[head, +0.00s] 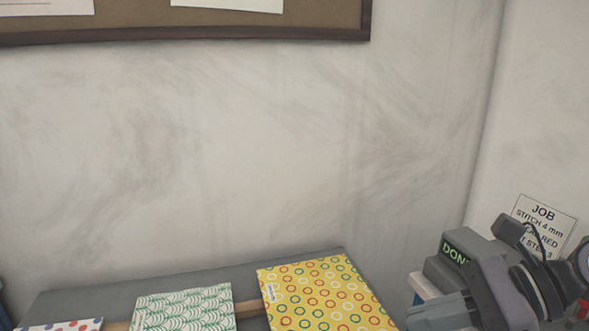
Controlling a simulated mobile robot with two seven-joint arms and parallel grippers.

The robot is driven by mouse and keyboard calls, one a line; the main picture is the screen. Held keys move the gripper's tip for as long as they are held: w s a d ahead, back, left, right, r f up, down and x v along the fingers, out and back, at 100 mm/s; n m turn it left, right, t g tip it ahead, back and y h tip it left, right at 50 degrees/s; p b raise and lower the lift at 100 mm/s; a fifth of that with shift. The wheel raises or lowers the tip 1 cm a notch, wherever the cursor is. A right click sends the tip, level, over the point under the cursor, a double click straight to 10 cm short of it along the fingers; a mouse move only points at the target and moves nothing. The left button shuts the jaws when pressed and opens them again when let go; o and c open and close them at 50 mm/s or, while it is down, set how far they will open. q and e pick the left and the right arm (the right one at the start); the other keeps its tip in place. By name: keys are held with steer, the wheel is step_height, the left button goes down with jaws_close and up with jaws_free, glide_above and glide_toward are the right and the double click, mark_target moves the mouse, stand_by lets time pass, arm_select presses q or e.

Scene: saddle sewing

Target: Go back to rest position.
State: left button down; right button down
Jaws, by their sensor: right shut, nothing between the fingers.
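My right gripper (420,316) is at the lower right corner, its arm coming in from the right edge. Its fingers point left and are shut, with nothing held. It is in front of a dark grey box marked "DON…" (455,262), and it hides part of that box and the rest of its lettering. My left gripper is not in view.
Patterned booklets, one yellow with rings (315,290), one green and white (185,308) and one dotted (62,326), stand along a grey surface (90,300) by the wall. A job card (543,215) is at the right. A corkboard (230,22) hangs above.

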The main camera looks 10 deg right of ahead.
steer(key=w+d+m+t, duration=0.3)
steer(key=w+m+t, duration=0.2)
steer(key=m+t, duration=0.8)
steer(key=d+f+m+g+h, duration=0.1)
steer(key=d+f+m+h, duration=0.4)
steer(key=m, duration=0.5)
steer(key=d+f+m+h, duration=0.25)
steer(key=m+h, duration=0.35)
steer(key=m, duration=0.4)
steer(key=s+f+m+g+h, duration=0.3)
steer(key=s+f+m+g, duration=0.35)
steer(key=f+m, duration=0.35)
steer(key=s+a+f+m+g+y, duration=0.3)
steer(key=s+a+f+m+g, duration=0.35)
steer(key=s+a+f, duration=0.45)
steer(key=w+a+f+n+t+y, duration=0.1)
steer(key=w+f+t+y, duration=0.1)
steer(key=w+f+t, duration=0.3)
steer(key=shift+w+a+f+t+p, duration=0.3)
steer(key=shift+f+t+p, duration=0.25)
steer(key=shift+t, duration=0.25)
